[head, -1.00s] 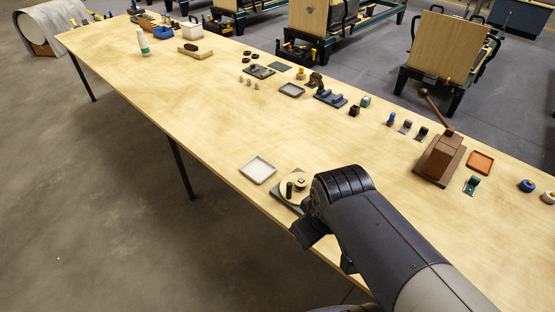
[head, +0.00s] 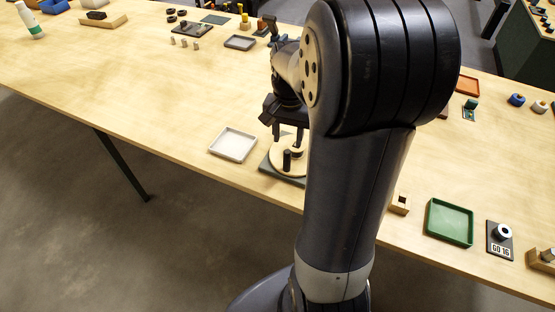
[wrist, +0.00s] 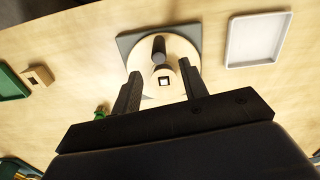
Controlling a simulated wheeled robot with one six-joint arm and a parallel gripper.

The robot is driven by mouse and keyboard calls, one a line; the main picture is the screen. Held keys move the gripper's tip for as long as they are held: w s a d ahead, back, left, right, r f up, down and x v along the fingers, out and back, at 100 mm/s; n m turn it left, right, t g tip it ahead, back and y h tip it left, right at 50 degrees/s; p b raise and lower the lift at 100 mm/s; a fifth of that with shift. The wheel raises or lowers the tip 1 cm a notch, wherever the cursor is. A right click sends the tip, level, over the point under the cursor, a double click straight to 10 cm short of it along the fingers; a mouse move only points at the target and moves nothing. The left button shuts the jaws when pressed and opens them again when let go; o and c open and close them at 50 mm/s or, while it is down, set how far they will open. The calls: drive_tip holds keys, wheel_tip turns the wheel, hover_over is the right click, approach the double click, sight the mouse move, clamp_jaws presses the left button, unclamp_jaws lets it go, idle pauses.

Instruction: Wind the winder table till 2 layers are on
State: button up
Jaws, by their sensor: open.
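The winder table is a round pale wooden disc (head: 279,163) on a grey-green base plate (head: 272,175) near the bench's front edge. A dark upright peg (head: 287,160) stands on the disc. My gripper (head: 287,134) is open and points down over the disc. In the wrist view its fingers (wrist: 161,77) lie either side of the hub, with nothing clearly gripped. I cannot tell whether they touch it. No wound layers are discernible.
A white tray (head: 233,145) lies just left of the winder. My arm hides the bench's middle right. The left front bench is clear.

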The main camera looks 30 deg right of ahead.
sight(287, 162)
wheel_tip(287, 162, down, 10)
drive_tip(key=shift+s+f, duration=0.1)
drive_tip(key=shift+f, duration=0.1)
idle(0.3)
clamp_jaws()
idle(0.4)
